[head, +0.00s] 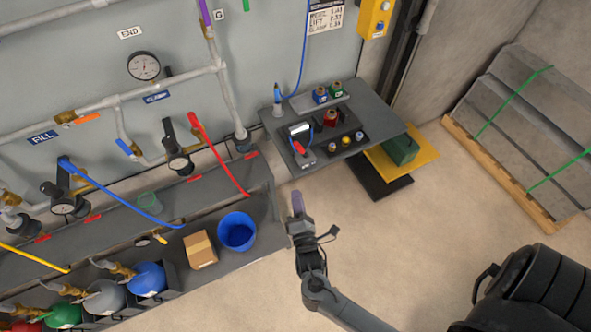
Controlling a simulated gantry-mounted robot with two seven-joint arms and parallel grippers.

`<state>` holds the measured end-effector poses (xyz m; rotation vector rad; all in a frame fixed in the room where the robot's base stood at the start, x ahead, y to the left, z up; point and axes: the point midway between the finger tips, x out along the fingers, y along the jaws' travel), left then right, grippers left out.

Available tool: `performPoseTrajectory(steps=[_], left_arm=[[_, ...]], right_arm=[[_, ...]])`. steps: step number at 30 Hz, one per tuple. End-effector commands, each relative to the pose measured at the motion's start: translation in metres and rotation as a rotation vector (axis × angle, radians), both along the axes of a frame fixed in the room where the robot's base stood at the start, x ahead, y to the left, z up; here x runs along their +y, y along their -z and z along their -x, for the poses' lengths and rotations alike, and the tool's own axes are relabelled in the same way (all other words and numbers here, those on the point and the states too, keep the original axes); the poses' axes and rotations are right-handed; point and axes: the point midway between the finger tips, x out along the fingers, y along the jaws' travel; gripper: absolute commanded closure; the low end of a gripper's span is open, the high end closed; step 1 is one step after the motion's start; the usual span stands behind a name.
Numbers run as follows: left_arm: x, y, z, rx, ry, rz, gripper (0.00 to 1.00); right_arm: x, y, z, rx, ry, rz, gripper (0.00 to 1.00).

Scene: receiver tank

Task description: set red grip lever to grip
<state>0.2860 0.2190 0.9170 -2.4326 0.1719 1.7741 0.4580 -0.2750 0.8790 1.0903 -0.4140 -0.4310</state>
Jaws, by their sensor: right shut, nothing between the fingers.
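A long red lever (219,157) slopes down to the right from a grey valve body on the wall piping. A smaller red handle (298,149) stands on a grey block on the side table. I cannot read a grip marking at either, so I cannot tell which is the grip lever. My right gripper (297,204) is shut and empty, its fingertips pointing up the picture. It is in front of the side table, right of the blue bucket, apart from both red handles. My left gripper is not in view.
The side table (378,130) holds a control panel with knobs and connectors. A blue bucket (237,232) and a cardboard box (200,249) stand on the lower ledge. Blue (115,192) and yellow levers jut out further left.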

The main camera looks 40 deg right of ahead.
Motion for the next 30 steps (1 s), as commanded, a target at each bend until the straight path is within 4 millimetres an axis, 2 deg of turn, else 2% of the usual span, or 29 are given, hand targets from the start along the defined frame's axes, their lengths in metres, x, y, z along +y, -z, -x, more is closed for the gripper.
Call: performPoseTrajectory(steps=[1, 6, 22, 30], left_arm=[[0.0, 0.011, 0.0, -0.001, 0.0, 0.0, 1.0], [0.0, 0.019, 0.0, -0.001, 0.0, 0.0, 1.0], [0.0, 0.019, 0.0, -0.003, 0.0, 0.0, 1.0], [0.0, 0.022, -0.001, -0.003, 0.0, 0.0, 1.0]], right_arm=[[0.001, 0.008, -0.003, -0.008, 0.001, -0.005, 1.0], [0.002, 0.011, -0.008, -0.02, 0.001, -0.009, 1.0], [0.001, 0.01, -0.011, -0.023, 0.001, -0.008, 1.0], [-0.014, 0.006, -0.035, -0.026, 0.002, -0.007, 1.0]])
